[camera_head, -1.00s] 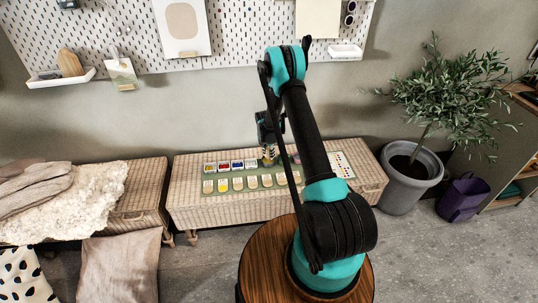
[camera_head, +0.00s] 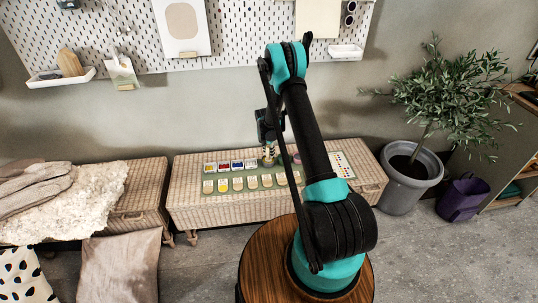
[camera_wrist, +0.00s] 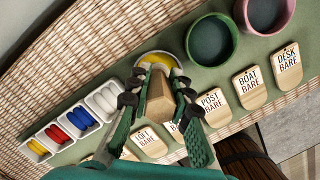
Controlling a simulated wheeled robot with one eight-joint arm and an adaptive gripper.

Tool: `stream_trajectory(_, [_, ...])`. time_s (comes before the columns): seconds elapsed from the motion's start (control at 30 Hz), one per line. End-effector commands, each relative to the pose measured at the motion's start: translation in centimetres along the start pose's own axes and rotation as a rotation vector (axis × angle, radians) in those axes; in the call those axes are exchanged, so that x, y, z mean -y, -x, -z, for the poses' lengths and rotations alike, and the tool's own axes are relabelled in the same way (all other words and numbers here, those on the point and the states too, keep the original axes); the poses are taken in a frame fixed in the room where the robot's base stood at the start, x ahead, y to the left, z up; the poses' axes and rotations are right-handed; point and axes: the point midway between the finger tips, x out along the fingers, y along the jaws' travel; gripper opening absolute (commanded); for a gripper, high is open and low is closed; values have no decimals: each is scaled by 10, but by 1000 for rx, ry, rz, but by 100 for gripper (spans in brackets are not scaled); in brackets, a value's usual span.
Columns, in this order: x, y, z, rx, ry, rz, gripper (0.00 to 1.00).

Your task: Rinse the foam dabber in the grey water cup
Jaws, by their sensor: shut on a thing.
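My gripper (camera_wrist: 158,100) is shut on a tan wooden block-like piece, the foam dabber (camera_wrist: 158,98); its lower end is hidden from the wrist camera. It is over or beside a round white-rimmed dish with yellow in it (camera_wrist: 160,57); I cannot tell whether they touch. To the right of the dish stands a green-walled cup (camera_wrist: 190,42) with dark grey contents. A pink-walled cup (camera_wrist: 289,17) with similar dark contents is further right. I cannot make out a plainly grey cup. In the head view my gripper (camera_head: 269,150) is low over the mat, and my arm covers most of the cups.
White paint trays (camera_wrist: 62,133) hold yellow, red, blue and white. Wooden tags (camera_wrist: 250,88) with printed words line the green mat's near edge. The mat lies on a wicker bench (camera_head: 185,205). A potted tree (camera_head: 400,185) stands right of the bench.

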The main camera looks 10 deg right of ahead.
Motion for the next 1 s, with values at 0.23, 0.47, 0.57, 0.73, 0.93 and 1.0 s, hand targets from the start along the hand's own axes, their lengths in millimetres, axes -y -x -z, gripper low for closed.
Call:
stream_trajectory(0.23, [0, 18, -3, 0, 0, 0, 0])
stream_trajectory(0.47, [0, 35, -6, 0, 0, 0, 0])
stream_trajectory(0.57, [0, 42, -7, 0, 0, 0, 0])
stream_trajectory(0.73, [0, 52, -8, 0, 0, 0, 0])
stream_trajectory(0.93, [0, 56, -9, 0, 0, 0, 0])
stream_trajectory(1.0, [0, 56, -9, 0, 0, 0, 0])
